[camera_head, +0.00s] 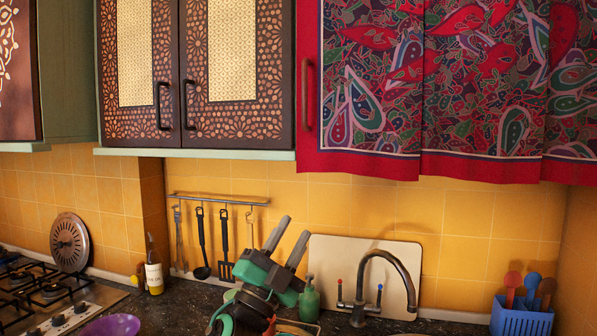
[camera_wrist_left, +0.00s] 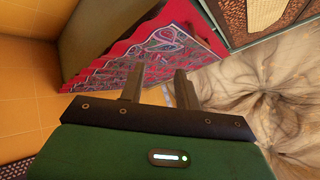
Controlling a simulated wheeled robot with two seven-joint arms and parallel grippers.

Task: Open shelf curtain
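The shelf curtain (camera_head: 470,80) is red with a dark paisley panel and hangs closed across the upper right shelf. It also shows in the left wrist view (camera_wrist_left: 150,62), beyond the fingers. A reddish-brown vertical handle (camera_head: 307,95) is at the curtain's left edge. My left gripper (camera_head: 294,226) is open and empty, with two grey fingers apart and pointing up. It appears below the handle in the head view, in front of the tiled wall, and touches nothing that I can see. The open fingers also show in the wrist view (camera_wrist_left: 158,68). My right gripper is not in view.
Dark patterned cabinet doors (camera_head: 235,70) are left of the curtain. Below are a curved tap (camera_head: 385,262), a green bottle (camera_head: 310,299), a blue utensil holder (camera_head: 521,318), hanging utensils (camera_head: 224,245) and a stove (camera_head: 45,295). A draped fabric ceiling (camera_wrist_left: 255,100) is overhead.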

